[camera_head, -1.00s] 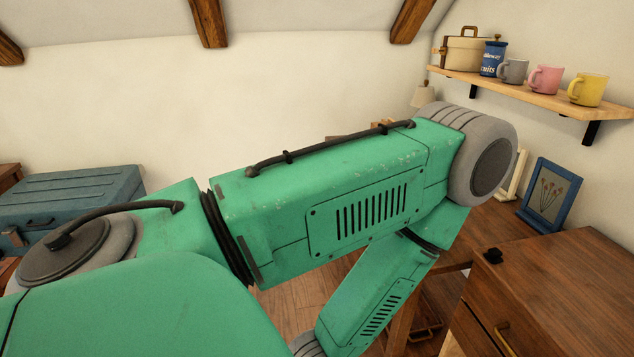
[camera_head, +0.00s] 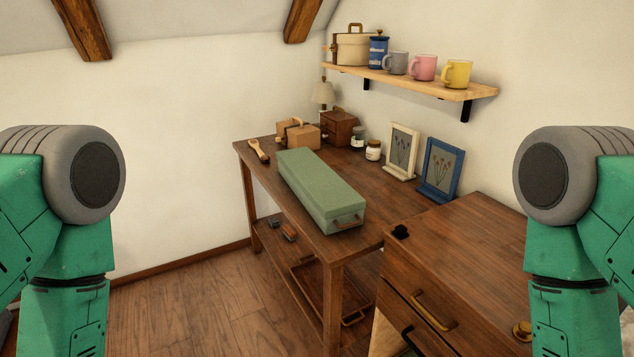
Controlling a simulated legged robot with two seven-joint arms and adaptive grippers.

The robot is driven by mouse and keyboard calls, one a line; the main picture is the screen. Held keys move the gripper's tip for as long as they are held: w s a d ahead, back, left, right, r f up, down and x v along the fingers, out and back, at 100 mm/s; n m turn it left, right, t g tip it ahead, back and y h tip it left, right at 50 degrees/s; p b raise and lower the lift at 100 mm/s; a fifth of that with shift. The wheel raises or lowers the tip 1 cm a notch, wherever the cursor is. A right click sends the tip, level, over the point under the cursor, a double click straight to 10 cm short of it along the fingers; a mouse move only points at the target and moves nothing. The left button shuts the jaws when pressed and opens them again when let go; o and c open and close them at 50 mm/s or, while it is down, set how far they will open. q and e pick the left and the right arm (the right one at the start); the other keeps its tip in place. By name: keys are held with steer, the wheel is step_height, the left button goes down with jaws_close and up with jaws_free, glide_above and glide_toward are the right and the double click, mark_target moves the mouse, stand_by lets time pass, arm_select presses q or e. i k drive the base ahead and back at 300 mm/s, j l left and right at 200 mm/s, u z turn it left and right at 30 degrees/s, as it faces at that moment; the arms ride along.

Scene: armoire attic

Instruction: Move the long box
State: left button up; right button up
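The long box (camera_head: 318,187) is pale green with a lid and a metal handle on its near end. It lies lengthwise on the wooden table (camera_head: 310,242), its near end close to the table's front corner. Both of my green arms show at the left and right edges of the view, bent at grey round joints. Neither gripper is in view. Nothing touches the box.
Behind the box are a wooden brush (camera_head: 259,151), a cardboard box (camera_head: 298,134), a small brown chest (camera_head: 340,128), jars (camera_head: 373,150) and two picture frames (camera_head: 402,152). A drawer cabinet (camera_head: 465,250) adjoins at right. A shelf (camera_head: 420,83) holds mugs. Floor at left is clear.

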mark_target(335, 206)
steer(key=i+j, duration=1.1)
steer(key=j, duration=0.1)
